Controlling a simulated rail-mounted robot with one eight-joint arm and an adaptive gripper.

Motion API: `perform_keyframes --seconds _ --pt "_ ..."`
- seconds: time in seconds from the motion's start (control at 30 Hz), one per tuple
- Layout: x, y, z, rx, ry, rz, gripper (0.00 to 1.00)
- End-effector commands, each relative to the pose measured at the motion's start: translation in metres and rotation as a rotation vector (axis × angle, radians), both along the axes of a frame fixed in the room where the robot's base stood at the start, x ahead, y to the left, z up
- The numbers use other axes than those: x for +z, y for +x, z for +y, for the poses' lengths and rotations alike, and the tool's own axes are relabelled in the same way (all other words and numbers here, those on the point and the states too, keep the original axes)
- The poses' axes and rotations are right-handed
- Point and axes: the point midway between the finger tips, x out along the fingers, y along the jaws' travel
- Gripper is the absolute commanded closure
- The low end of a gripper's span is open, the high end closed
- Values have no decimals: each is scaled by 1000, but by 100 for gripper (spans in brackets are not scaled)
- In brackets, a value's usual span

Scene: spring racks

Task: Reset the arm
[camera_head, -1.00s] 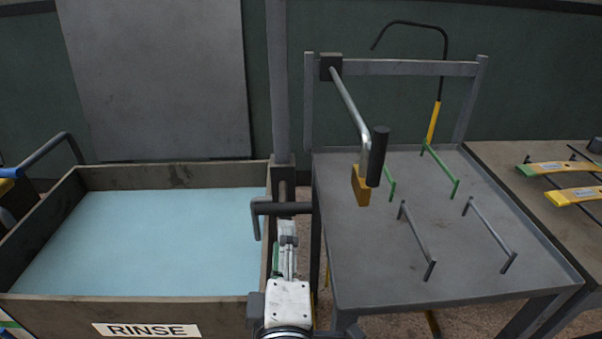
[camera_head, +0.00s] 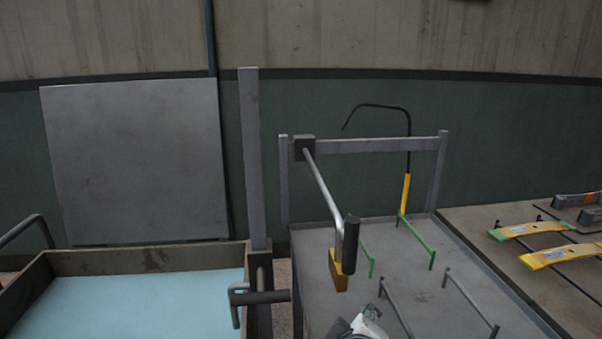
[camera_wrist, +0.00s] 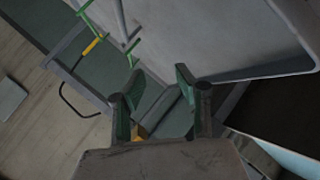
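My gripper (camera_wrist: 158,80) shows in the wrist view with its two dark green fingers spread apart. I see nothing held between them, only grey and green surfaces beyond and a small yellow patch near the left finger's base.
A metal lever with a black grip (camera_head: 350,246) and yellow block (camera_head: 338,278) juts over the table. A black hook with a yellow handle (camera_head: 405,193) stands behind. The blue-filled basin (camera_head: 150,262) lies left. Yellow-and-green springs (camera_head: 530,229) rest on the right-hand rack.

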Motion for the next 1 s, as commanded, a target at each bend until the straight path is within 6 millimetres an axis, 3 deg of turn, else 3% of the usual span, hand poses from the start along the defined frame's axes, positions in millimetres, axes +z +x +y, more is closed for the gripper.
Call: perform_keyframes --seconds 0.03,0.2,0.5,0.7,1.0 --pt "1 -1 -15 -46 42 31 68" --pt "3 -9 -47 -172 202 128 68" --pt "21 -32 -86 -377 519 226 68" --pt "38 -44 -98 -470 691 241 68" --pt "46 -48 -101 -501 764 242 68"
